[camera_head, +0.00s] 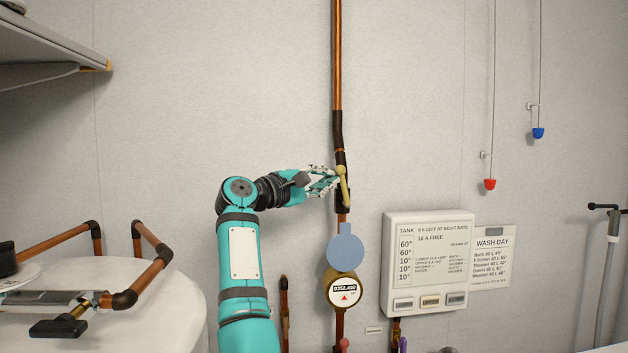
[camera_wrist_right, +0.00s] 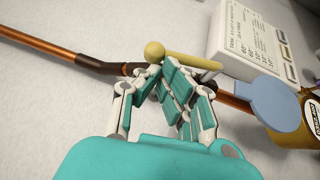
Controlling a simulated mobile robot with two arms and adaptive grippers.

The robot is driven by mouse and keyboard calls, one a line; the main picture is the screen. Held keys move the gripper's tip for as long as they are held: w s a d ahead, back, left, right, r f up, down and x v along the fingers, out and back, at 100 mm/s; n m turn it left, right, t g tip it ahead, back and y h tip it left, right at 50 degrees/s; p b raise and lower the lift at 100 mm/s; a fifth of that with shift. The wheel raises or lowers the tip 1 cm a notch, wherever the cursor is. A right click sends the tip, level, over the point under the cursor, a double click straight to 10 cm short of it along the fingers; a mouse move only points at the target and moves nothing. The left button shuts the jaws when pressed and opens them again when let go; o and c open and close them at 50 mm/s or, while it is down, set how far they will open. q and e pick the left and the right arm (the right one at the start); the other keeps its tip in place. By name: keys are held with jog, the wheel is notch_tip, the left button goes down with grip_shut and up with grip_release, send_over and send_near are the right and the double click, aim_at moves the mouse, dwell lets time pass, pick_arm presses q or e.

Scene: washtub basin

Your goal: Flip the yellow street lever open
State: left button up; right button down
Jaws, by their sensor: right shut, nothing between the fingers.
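The yellow street lever (camera_head: 343,183) sits on the vertical copper pipe (camera_head: 337,60) in the head view. It lies nearly along the pipe, slightly tilted, with its round knob at the upper end. The lever shows in the right wrist view (camera_wrist_right: 190,60) with its knob just beyond my fingertips. My right gripper (camera_head: 334,180) is at the lever's left side, fingers shut with nothing between them. In the right wrist view its fingertips (camera_wrist_right: 158,72) are close below the knob; I cannot tell whether they touch it. My left gripper is not in view.
Below the lever are a blue disc (camera_head: 345,248) and a brass meter (camera_head: 345,291). A white tank panel (camera_head: 428,262) is at the right. Red (camera_head: 490,184) and blue (camera_head: 538,133) pulls hang farther right. A white tub (camera_head: 180,300) with copper pipes stands at the left.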

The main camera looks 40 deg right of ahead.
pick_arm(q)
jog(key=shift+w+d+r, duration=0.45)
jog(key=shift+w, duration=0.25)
pick_arm(e)
jog(key=shift+s+d+r, duration=0.15)
jog(key=shift+d+r, duration=0.1)
jog(key=shift+d, duration=0.4)
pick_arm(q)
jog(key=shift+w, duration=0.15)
pick_arm(e)
notch_tip(320, 180, up, 10)
dwell(0.5)
